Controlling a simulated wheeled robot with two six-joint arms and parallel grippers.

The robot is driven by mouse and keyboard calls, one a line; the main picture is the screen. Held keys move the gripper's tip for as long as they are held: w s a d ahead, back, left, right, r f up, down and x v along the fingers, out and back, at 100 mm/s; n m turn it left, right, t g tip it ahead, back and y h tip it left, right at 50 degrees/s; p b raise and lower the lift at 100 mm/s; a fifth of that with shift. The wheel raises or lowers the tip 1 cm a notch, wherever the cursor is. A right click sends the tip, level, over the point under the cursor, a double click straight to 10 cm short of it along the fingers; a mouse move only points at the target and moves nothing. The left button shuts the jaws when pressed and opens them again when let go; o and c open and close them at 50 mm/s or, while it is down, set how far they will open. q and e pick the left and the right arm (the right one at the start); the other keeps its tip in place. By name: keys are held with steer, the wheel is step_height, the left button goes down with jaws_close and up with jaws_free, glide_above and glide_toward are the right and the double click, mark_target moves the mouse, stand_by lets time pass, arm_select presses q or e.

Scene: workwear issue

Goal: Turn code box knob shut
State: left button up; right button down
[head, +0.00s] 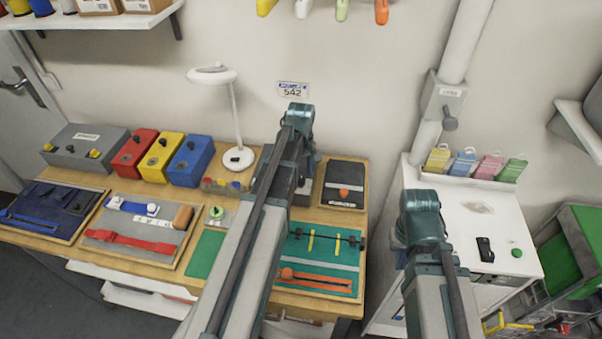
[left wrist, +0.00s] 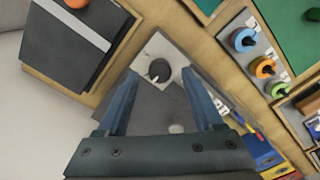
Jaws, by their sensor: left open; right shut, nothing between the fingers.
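The code box is a grey box with a pale top plate (left wrist: 150,50) in the left wrist view. Its dark round knob (left wrist: 159,71) stands on that plate. My left gripper (left wrist: 160,76) is open, with one finger on each side of the knob in the picture. I cannot tell whether either finger touches it. In the head view my left arm (head: 299,118) reaches over the back of the bench and hides most of the box. My right arm (head: 420,215) shows at the right, but its fingers do not show.
A dark case with an orange knob (head: 344,192) lies right of the left arm. Red (head: 135,152), yellow (head: 160,155) and blue (head: 190,160) boxes and a lamp (head: 236,120) stand left of it. A white cabinet (head: 500,235) stands at the right.

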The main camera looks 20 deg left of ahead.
mark_target(301, 179)
arm_select(q)
step_height(301, 179, up, 12)
steer(key=p, duration=1.1)
arm_select(e)
step_height(301, 179, up, 12)
